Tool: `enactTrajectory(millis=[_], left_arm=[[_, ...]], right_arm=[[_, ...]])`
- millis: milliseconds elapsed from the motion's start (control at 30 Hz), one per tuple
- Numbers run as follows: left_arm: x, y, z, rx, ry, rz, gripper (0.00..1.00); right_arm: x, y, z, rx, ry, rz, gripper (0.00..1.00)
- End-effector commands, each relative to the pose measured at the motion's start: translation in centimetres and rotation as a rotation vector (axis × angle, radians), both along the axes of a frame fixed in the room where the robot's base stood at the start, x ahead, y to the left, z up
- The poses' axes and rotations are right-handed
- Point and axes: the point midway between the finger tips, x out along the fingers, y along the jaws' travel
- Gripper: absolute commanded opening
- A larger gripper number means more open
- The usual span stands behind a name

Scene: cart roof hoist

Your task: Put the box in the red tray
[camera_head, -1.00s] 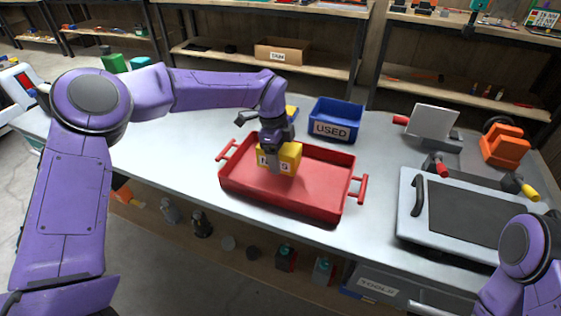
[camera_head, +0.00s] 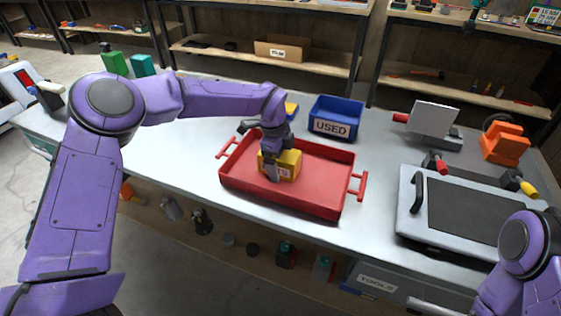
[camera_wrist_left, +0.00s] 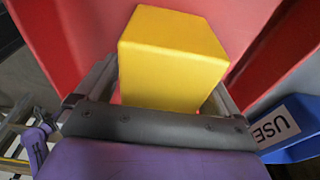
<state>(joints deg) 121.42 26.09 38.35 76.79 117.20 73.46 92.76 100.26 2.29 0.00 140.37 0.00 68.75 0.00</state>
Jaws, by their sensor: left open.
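The jaws are open. My right gripper is out of view; only part of the right arm shows at lower right.
A blue bin marked USED (camera_head: 336,119) stands just behind the tray. A grey case with a dark lid (camera_head: 465,208) lies to the right, with an orange device (camera_head: 505,145) behind it. The table (camera_head: 180,150) left of the tray is clear.

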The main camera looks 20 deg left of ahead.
Motion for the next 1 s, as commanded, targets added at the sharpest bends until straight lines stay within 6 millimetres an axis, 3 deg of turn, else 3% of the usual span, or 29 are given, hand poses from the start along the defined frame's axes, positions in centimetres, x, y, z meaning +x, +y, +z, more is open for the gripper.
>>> enactTrajectory(millis=[500, 667, 1000], left_arm=[[0.1, 1.6, 11.0, 0.0, -0.003, 0.0, 0.96], [0.1, 1.8, 12.0, 0.0, 0.0, 0.0, 0.96], [0.1, 1.8, 12.0, 0.0, 0.0, -0.001, 0.96]], right_arm=[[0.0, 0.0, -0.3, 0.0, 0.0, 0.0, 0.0], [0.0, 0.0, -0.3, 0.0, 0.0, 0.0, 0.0], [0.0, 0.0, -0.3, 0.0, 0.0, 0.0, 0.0]])
